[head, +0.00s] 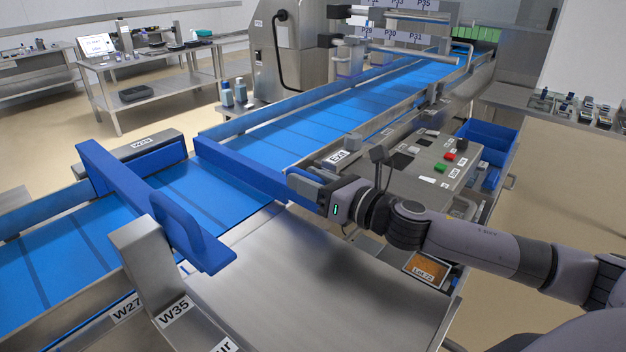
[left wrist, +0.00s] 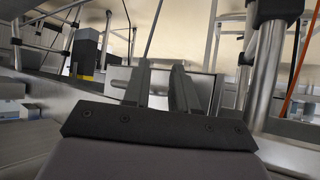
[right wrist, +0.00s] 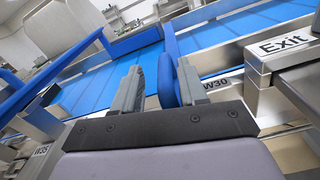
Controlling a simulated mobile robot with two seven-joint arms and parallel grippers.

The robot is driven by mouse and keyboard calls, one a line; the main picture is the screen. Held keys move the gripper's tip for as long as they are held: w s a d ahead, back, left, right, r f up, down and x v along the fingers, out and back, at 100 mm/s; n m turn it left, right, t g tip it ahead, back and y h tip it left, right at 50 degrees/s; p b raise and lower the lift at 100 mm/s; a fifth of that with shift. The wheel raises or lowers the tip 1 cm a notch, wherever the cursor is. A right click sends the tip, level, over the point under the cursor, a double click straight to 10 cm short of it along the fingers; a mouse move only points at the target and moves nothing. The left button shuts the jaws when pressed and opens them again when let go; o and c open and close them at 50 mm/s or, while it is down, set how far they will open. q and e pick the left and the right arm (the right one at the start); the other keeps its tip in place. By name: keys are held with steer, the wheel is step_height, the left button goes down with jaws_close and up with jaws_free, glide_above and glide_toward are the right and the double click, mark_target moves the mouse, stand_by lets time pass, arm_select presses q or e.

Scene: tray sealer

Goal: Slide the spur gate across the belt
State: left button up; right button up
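Two long blue bars lie across the blue belt (head: 190,192); I cannot read which is the spur gate. The farther bar (head: 246,170) runs to my right gripper (head: 301,181) at the belt's near side. In the right wrist view, the right gripper's fingers (right wrist: 160,66) stand apart around a blue upright plate (right wrist: 167,82). The plate lies close to the right finger, with a gap at the left one. My left gripper (left wrist: 162,66) is open and empty, outside the head view.
A bare steel plate (head: 300,285) lies beside the belt. A control box (head: 425,160) with red and green buttons stands beyond my right arm, near the Exit label (head: 338,158). Steel framework (left wrist: 265,60) and an orange cable (left wrist: 297,75) are near my left gripper.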

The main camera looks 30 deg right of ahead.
steer(key=shift+d, duration=0.25)
steer(key=shift+s+d, duration=0.1)
steer(key=shift+s, duration=0.05)
steer(key=b+v, duration=0.3)
steer(key=v, duration=0.3)
steer(key=shift+s, duration=0.4)
stand_by(0.4)
